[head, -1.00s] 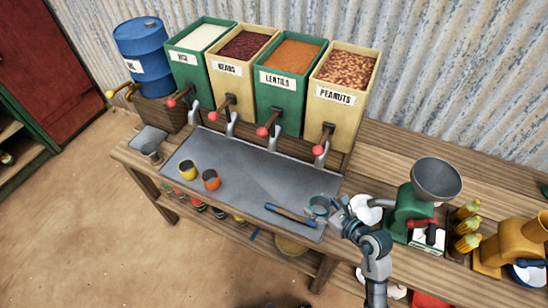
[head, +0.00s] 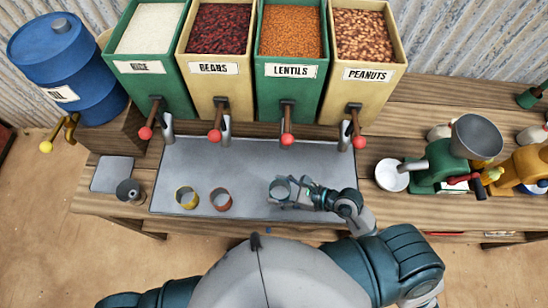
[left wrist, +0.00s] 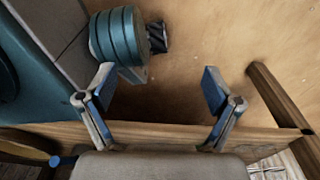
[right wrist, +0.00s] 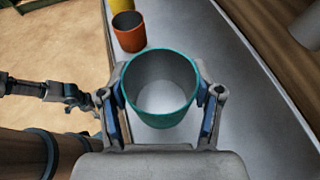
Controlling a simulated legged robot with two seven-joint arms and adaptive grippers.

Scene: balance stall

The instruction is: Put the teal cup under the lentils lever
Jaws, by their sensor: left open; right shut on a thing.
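The teal cup (head: 280,189) is over the grey metal tray, in front of the lentils lever (head: 287,138), which has a red knob. My right gripper (head: 291,193) is shut on the cup. In the right wrist view the cup (right wrist: 160,85) is upright and empty between the fingers (right wrist: 160,112). I cannot tell whether its base touches the tray. The lentils bin (head: 290,95) is green and full of orange lentils. My left gripper (left wrist: 155,90) is open and empty in the left wrist view, above the floor near a wooden edge; the head view does not show it.
A yellow cup (head: 187,198) and an orange cup (head: 221,199) stand on the tray (head: 255,160) to the left. A grey cup (head: 129,191) stands left of the tray. Rice, beans and peanuts bins flank the lentils. A green grinder (head: 438,170) and white bowl (head: 391,176) are right.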

